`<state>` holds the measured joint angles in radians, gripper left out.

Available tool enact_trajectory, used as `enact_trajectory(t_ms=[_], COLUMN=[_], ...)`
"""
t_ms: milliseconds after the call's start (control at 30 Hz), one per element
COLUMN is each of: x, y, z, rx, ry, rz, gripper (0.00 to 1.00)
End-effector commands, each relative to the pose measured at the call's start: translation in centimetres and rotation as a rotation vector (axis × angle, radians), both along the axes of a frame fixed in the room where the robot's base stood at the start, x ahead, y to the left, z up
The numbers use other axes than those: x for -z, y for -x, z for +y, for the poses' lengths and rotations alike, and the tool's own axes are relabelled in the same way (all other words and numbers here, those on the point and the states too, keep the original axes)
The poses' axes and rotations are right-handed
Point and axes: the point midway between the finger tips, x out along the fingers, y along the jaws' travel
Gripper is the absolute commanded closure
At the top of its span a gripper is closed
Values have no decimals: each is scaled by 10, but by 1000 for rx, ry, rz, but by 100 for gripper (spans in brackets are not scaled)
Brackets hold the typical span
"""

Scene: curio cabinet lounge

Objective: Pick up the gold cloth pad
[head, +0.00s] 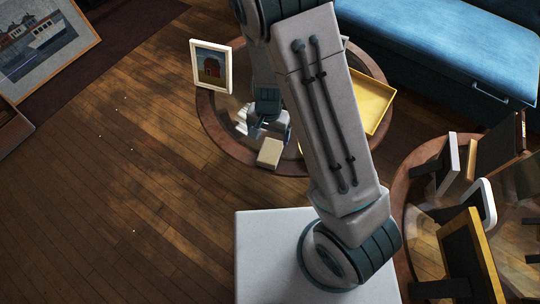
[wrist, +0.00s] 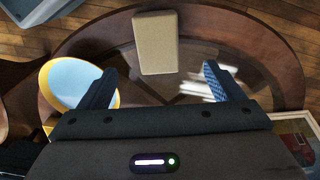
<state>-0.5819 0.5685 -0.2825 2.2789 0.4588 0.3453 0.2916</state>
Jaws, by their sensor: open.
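The gold cloth pad appears to be the tan-gold rectangular block (head: 270,152) near the front rim of the round glass-topped table in the head view. In the wrist view the pad (wrist: 156,42) lies flat, beyond and between my fingertips, untouched. My gripper (wrist: 157,70) is open and empty, its two dark blue fingers spread wider than the pad. In the head view my gripper (head: 270,127) hangs over the table, just behind the pad; my arm hides part of the tabletop.
The round table (head: 222,150) also holds a white-framed picture (head: 211,67), a yellow tray (head: 375,101) and a white striped item (wrist: 208,88). A yellow-rimmed blue oval (wrist: 72,82) is left of my fingers. Several frames stand on another table (head: 412,165). A blue bench (head: 440,40) stands behind.

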Motion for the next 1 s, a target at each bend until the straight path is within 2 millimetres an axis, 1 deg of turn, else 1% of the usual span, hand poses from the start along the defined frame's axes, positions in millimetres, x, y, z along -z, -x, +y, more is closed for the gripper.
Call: enact_trajectory(t_ms=[33, 100, 200, 300, 467, 533, 833, 900, 1000], x=[17, 31, 46, 54, 60, 65, 106, 109, 109], y=[0, 0, 0, 0, 0, 0, -1, -1, -1], z=[-1, -1, -1, -1, -1, -2, -5, -5, -5], rx=[1, 1, 0, -1, 0, 0, -1, -1, -1], ry=[1, 1, 1, 0, 0, 0, 1, 0, -1], rz=[3, 4, 3, 0, 1, 1, 1, 0, 0], gripper=[13, 13, 13, 13, 13, 13, 13, 13, 13])
